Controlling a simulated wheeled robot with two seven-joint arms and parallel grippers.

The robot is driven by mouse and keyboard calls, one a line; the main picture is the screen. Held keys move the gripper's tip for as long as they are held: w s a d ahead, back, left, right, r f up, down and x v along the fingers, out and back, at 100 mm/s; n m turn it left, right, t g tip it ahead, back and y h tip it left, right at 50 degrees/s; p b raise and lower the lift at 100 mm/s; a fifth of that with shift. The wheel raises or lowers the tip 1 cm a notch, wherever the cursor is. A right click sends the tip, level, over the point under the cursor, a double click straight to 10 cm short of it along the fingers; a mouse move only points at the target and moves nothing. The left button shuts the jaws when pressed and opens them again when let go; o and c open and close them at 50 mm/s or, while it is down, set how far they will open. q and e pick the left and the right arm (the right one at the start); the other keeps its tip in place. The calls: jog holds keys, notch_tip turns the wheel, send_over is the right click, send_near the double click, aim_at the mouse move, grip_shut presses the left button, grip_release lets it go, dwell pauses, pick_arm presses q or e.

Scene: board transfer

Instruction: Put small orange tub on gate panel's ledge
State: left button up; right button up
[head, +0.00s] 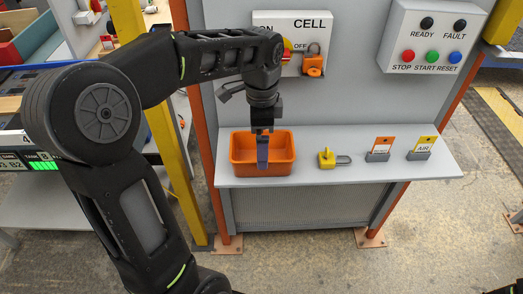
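The small orange tub (281,168) sits upright on the left part of the gate panel's grey ledge (340,176). It is open-topped, and its base appears to rest on the ledge. My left gripper (262,164) points straight down at the tub's middle, its fingers overlapping the tub's inside and near wall. The fingers are seen edge-on, so I cannot tell whether they are apart, closed or pinching the wall. My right gripper is not in view.
A yellow padlock (327,160) and two tag holders, orange (380,149) and yellow (422,148), stand along the ledge to the right. The switch box with an orange lock (314,65) hangs above. A button box (432,40) is at upper right. A yellow post (167,140) stands left.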

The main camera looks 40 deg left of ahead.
pick_arm(q)
notch_tip(320, 180, up, 7)
jog(key=shift+r+p, duration=0.2)
jog(key=shift+p, duration=0.2)
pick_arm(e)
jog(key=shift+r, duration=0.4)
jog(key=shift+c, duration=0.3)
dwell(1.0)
